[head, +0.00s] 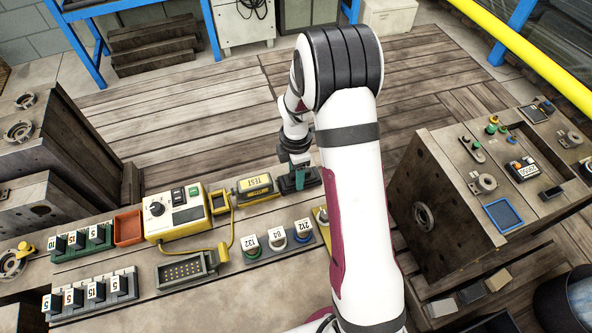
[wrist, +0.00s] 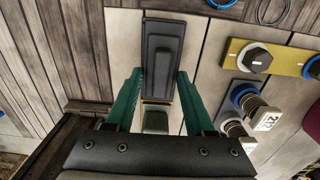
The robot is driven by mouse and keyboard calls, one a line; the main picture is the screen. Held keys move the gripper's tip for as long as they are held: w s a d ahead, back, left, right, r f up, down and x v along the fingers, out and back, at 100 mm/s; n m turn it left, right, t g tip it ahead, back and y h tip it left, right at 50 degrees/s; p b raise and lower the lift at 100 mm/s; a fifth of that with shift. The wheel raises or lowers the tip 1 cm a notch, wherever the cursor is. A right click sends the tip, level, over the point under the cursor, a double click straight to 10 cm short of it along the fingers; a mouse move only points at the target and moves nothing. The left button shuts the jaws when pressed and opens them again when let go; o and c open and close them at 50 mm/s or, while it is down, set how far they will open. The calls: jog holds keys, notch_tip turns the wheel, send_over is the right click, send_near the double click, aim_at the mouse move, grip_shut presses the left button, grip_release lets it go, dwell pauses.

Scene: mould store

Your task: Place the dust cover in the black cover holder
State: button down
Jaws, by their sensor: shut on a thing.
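The dust cover is a long dark grey block with a raised middle (wrist: 162,50), between the two green fingers in the wrist view. In the head view it is a dark shape (head: 312,179) low over the bench. My gripper (wrist: 162,82) is shut on it, one finger along each long side. The black cover holder does not show as a separate thing; a black edge borders the cover, but I cannot tell whether this is the holder or the cover's own rim. I cannot tell whether the cover touches anything below.
A yellow-and-black TEST unit (head: 255,186) lies just left of the gripper. Tagged plugs (head: 276,240) and a yellow plate (wrist: 232,56) stand on the near side. A yellow meter box (head: 177,212) is further left. Bare planks lie beyond the bench.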

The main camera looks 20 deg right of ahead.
jog(key=shift+c, duration=0.9)
grip_release()
jog(key=shift+o, duration=0.2)
jog(key=shift+o, duration=0.7)
jog(key=shift+r, duration=3.75)
